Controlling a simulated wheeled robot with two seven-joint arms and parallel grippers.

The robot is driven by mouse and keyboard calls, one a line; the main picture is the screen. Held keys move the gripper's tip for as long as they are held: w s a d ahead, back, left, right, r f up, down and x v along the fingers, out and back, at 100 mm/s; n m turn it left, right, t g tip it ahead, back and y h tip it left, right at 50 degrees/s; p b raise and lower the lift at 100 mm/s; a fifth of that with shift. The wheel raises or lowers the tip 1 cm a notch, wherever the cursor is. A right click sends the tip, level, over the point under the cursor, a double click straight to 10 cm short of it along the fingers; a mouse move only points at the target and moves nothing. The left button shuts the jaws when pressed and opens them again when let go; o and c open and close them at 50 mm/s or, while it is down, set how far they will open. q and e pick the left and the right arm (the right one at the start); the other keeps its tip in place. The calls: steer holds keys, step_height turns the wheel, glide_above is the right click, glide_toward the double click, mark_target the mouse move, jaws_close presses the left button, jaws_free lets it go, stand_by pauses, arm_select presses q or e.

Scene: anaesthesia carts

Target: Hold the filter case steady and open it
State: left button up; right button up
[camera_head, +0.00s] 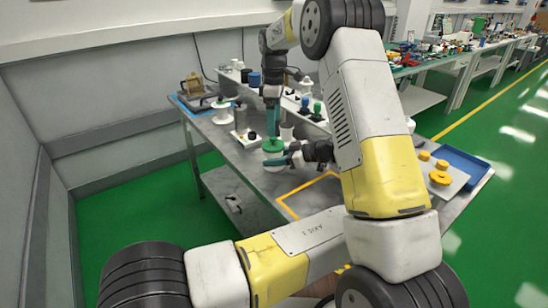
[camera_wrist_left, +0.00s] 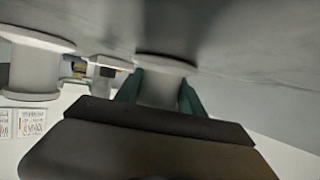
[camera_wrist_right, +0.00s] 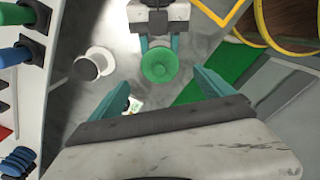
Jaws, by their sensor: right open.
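The filter case, with a white body and a round green lid (camera_head: 273,145), stands upright near the bench edge. Its lid (camera_wrist_right: 161,65) is on and seen from above in the right wrist view. My left gripper (camera_head: 288,158) comes in level from the right side; its teal fingers are closed around the white body (camera_wrist_left: 160,92), below the lid. My right gripper (camera_head: 272,122) points down from above. In the right wrist view its fingers (camera_wrist_right: 165,90) are wide apart and empty, with the lid between and beyond them.
A white stand with a flange (camera_head: 222,112) and a small white tray (camera_head: 246,137) are left of the case. A rack with green and blue knobs (camera_head: 312,112) stands behind. A yellow outline (camera_head: 300,193) marks clear bench at the front; a blue tray (camera_head: 462,165) lies right.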

mark_target(274, 140)
arm_select(q)
jaws_close()
arm_select(e)
steer(key=shift+o, duration=0.3)
step_height(274, 140, up, 3)
steer(key=m, duration=0.5)
steer(key=shift+s+f, duration=0.1)
steer(key=shift+f, duration=0.1)
step_height(274, 140, down, 10)
steer(key=m, duration=0.3)
steer(key=shift+f+m, duration=0.25)
steer(key=shift+m, duration=0.15)
steer(key=c, duration=1.6)
steer(key=shift+r, duration=0.1)
